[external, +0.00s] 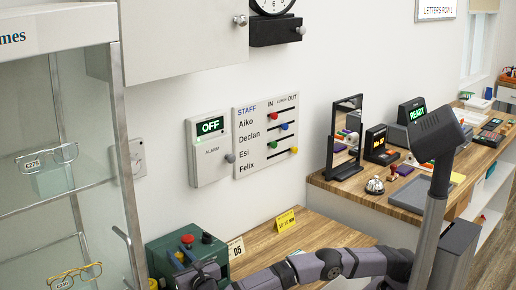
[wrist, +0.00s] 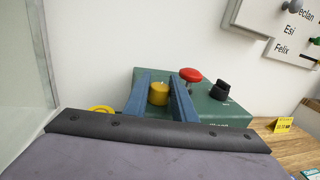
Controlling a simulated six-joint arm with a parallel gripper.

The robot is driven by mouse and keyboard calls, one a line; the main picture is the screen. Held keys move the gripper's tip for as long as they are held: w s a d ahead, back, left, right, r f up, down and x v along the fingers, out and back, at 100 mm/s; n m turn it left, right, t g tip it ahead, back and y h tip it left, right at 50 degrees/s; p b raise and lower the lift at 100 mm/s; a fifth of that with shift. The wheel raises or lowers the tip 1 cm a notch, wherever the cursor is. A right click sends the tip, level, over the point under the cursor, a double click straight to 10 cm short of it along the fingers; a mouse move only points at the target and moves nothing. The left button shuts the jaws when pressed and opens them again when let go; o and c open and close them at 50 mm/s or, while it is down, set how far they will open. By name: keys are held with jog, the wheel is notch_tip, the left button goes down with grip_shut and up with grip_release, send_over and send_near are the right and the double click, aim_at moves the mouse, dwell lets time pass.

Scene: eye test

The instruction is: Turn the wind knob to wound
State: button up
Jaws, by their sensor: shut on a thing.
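A green box (wrist: 215,108) stands on the wooden counter against the wall; it also shows in the external view (external: 160,256). On its top are a yellow knob (wrist: 158,93), a red mushroom button (wrist: 190,75) and a black knob (wrist: 220,91). My gripper (wrist: 160,96) has its two blue fingers on either side of the yellow knob, shut on it. Lettering on the box's near edge is mostly hidden by my gripper body, so I cannot read which knob is the wind knob or its setting. In the external view my arm hides much of the box.
A glass display case (external: 60,130) with eyeglasses stands close on the left. A yellow card (external: 286,221) and a white card (external: 236,247) stand by the box. An alarm panel (external: 208,152) and a staff board (external: 266,134) hang above. The counter to the right is mostly clear.

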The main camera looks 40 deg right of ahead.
jog(key=shift+r, duration=0.2)
jog(key=o, duration=1.1)
jog(key=shift+f, duration=0.1)
jog(key=shift+c, duration=0.2)
jog(key=b+v, duration=0.1)
jog(key=v, duration=0.6)
jog(key=shift+s+b, duration=0.2)
jog(key=shift+b, duration=0.2)
